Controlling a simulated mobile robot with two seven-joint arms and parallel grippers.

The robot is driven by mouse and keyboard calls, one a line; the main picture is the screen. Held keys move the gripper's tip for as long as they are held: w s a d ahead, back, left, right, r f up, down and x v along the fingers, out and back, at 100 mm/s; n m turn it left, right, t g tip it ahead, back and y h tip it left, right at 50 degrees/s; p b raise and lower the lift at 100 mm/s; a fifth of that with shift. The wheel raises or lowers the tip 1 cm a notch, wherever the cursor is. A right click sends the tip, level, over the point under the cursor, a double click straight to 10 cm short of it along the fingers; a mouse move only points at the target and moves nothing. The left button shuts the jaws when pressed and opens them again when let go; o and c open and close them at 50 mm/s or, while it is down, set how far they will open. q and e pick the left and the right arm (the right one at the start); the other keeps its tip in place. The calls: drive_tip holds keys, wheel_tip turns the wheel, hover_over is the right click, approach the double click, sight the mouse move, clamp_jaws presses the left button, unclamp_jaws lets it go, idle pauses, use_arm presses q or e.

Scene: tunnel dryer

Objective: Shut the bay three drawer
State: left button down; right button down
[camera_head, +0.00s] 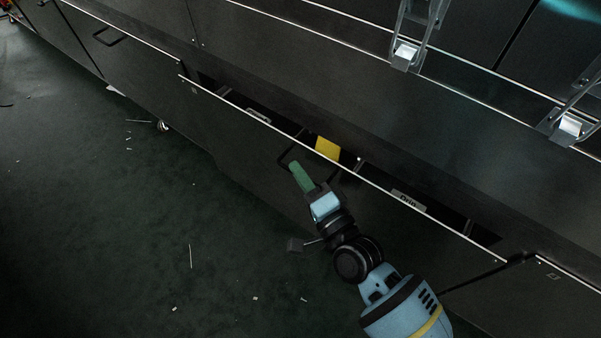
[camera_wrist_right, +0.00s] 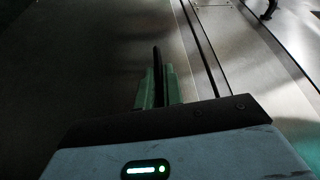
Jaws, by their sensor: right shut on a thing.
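The dark bay drawer (camera_head: 240,145) stands partly open in the head view, with a narrow gap between its pale top edge and the cabinet. I cannot read a bay number on it. Its black bar handle (camera_head: 286,155) is on the front face, partly hidden by my gripper. My right gripper (camera_head: 301,177) has green fingers shut on this handle. In the right wrist view the handle (camera_wrist_right: 156,62) runs up between the green fingers (camera_wrist_right: 157,88). My left gripper is not in view.
Inside the gap are a yellow card (camera_head: 327,148) and a small label plate (camera_head: 408,200). A neighbouring drawer with a handle (camera_head: 109,36) is at the upper left. Metal latches (camera_head: 405,54) stand above. The dark green floor (camera_head: 130,210) is clear except for small scraps.

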sight(329, 183)
drive_tip(key=w+d, duration=0.1)
drive_tip(key=w+d+b, duration=0.1)
drive_tip(key=w, duration=0.1)
drive_tip(key=shift+w+d, duration=0.3)
drive_tip(key=shift+d, duration=0.05)
drive_tip(key=c, duration=1.5)
unclamp_jaws()
drive_tip(key=shift+c, duration=0.2)
drive_tip(key=shift+s, duration=0.25)
drive_tip(key=p+v, duration=0.1)
drive_tip(key=v, duration=0.6)
drive_tip(key=shift+d, duration=0.15)
drive_tip(key=shift+s, duration=0.15)
